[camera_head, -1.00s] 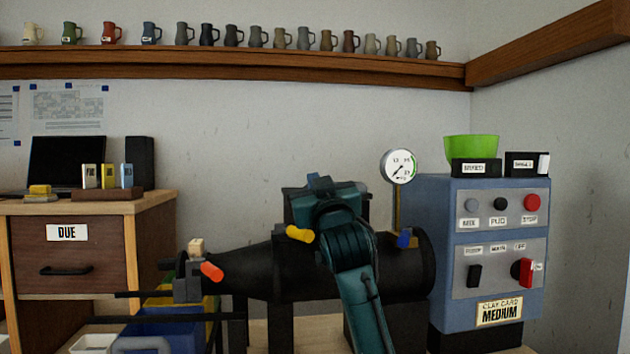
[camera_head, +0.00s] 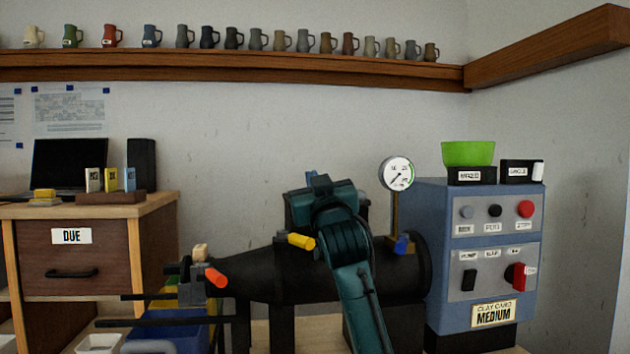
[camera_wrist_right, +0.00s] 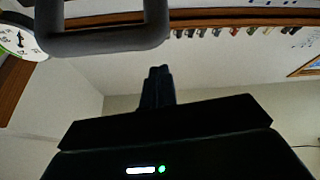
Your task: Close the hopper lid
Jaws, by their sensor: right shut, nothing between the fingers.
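A black pug mill with a long barrel (camera_head: 255,272) stands at the centre. Its dark hopper (camera_head: 297,208) is mostly hidden behind my right arm. I cannot clearly tell the lid or its angle in the head view. My right gripper (camera_head: 318,178) is at the hopper, pointing away, with its fingertips hidden by the wrist. In the right wrist view its fingers (camera_wrist_right: 157,75) are shut and empty. A grey bar-shaped handle (camera_wrist_right: 105,44) is just beyond the fingertips, seemingly apart from them. My left gripper is not in view.
A pressure gauge (camera_head: 397,173) on a thin post stands right of my arm. The blue control cabinet (camera_head: 487,313) is further right, with a green bowl (camera_head: 468,153) on top. A yellow lever (camera_head: 301,241) sticks out beside my forearm. A wooden drawer cabinet (camera_head: 110,235) is at left.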

